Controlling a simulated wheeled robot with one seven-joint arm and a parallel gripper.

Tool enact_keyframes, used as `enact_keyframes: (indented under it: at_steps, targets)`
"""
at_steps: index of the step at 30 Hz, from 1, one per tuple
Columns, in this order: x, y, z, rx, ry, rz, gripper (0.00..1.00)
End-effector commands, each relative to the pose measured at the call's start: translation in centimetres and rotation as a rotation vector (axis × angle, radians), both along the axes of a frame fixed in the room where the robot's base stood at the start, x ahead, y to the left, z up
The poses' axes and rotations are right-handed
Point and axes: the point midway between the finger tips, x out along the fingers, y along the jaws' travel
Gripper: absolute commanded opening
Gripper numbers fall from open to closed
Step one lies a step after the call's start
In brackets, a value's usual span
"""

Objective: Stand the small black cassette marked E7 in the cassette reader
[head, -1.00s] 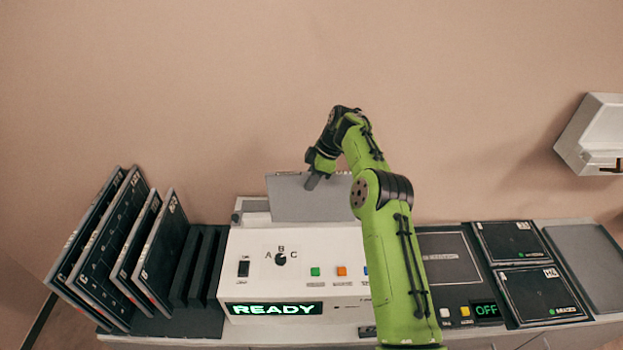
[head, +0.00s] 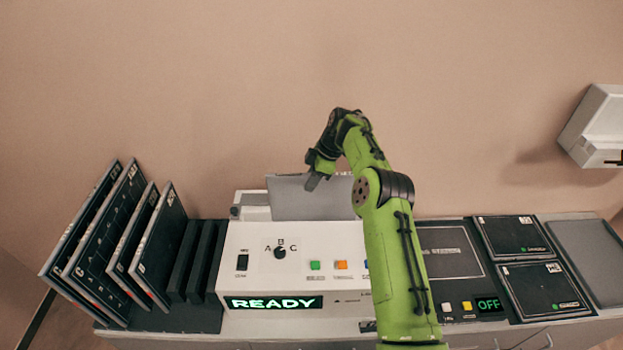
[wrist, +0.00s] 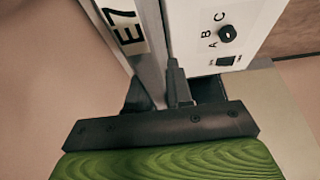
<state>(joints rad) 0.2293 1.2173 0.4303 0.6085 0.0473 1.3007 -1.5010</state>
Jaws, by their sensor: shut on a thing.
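The cassette marked E7 (head: 300,201) shows its plain grey face in the head view, upright at the back of the white cassette reader (head: 245,285). My gripper (head: 315,180) is shut on its top edge. In the wrist view the E7 label (wrist: 128,28) is on the cassette's edge, between my gripper's fingers (wrist: 157,90) and the left side. The reader's panel with its A B C knob (wrist: 228,33) is to the right there. The cassette's lower edge is hidden behind the reader's top, so I cannot tell whether it sits in the slot.
A rack (head: 183,318) with several tilted dark cassettes (head: 112,230) stands at left. At right are a panel reading OFF (head: 488,305), two flat cassettes (head: 513,237) and a grey tray (head: 590,255). A white wall box (head: 597,130) hangs above. The reader displays READY (head: 273,303).

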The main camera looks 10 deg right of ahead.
Motion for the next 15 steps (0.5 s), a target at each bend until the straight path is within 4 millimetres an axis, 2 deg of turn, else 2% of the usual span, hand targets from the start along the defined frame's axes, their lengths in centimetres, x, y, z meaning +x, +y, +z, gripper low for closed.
enact_keyframes:
  at_steps: [15]
  targets:
    - [0.0,0.0,-1.7,0.000,-0.004,0.001,0.00]
